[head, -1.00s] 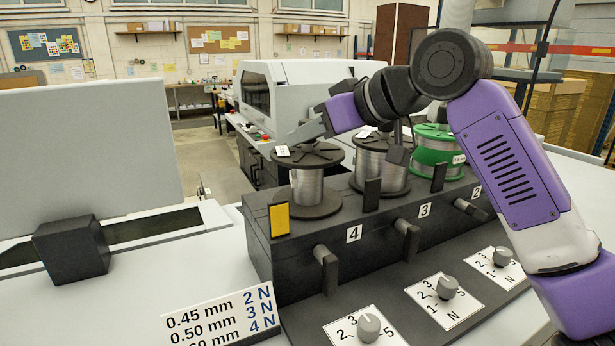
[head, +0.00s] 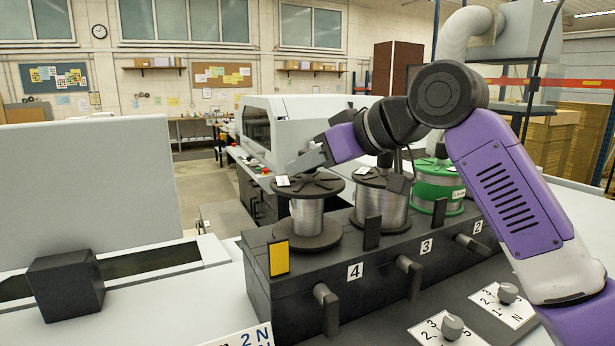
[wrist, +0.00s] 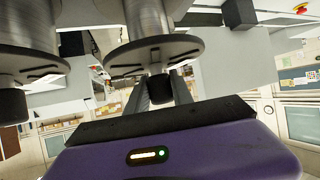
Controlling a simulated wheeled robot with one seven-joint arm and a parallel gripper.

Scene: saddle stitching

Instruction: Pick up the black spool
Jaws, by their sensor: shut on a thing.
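Two black-flanged spools with silver wire stand in a row on the dark machine block. The left black spool (head: 307,217), behind the "4" label, has a small white tag on its top flange. My gripper (head: 297,167) is at the top of this spool. In the wrist view my gripper (wrist: 160,92) has its fingers closed around the dark hub on top of the black spool (wrist: 150,52). The spool is upright. I cannot tell for sure whether its lower flange clears the block.
A second black spool (head: 381,205) stands close to the right, behind the "3" label, and a green spool (head: 439,186) beyond it. A yellow tag (head: 279,258) and short black posts rise along the block's front edge. Free room lies left, over the pale machine top (head: 150,312).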

